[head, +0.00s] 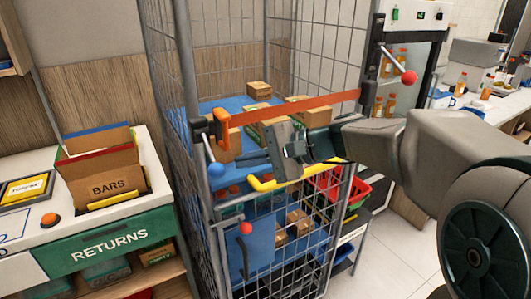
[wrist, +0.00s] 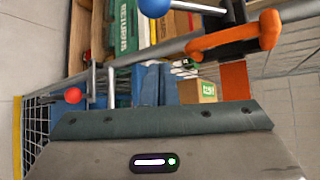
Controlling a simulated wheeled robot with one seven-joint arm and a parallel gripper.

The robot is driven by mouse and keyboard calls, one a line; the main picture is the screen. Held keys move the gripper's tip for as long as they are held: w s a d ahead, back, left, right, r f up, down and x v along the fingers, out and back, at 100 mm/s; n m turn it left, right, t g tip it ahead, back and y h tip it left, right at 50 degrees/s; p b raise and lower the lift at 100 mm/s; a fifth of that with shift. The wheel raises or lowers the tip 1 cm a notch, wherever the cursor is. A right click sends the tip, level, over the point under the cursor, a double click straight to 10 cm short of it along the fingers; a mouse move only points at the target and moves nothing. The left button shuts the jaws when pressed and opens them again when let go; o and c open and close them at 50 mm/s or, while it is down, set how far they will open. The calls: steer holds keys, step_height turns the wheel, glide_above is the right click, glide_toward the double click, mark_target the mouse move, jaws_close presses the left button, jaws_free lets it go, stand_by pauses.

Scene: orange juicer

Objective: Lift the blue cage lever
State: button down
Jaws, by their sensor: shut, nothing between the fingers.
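The blue cage lever is a short rod with a blue ball knob (head: 216,170). My gripper (head: 248,158) is shut and empty. In the head view its fingers point left toward the lever, a little right of the blue knob and apart from it. The fingertips are not clearly visible in the wrist view.
An orange bar (head: 295,108) spans the cage front above my gripper. Boxes (head: 258,89) stand on the blue shelf. A yellow handle (head: 262,184) lies just below my gripper. Red-knobbed levers are at upper right (head: 409,77) and lower down (head: 246,228). A returns counter (head: 110,238) stands left.

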mark_target(210, 153)
steer(key=shift+s+a+r+p, duration=0.15)
steer(key=shift+s+a+p, duration=0.25)
steer(key=shift+s+a, duration=0.4)
steer(key=shift+s+a+r+p, duration=0.1)
steer(key=shift+s+a+p, duration=0.25)
steer(key=shift+s+a, duration=0.35)
steer(key=shift+r, duration=0.1)
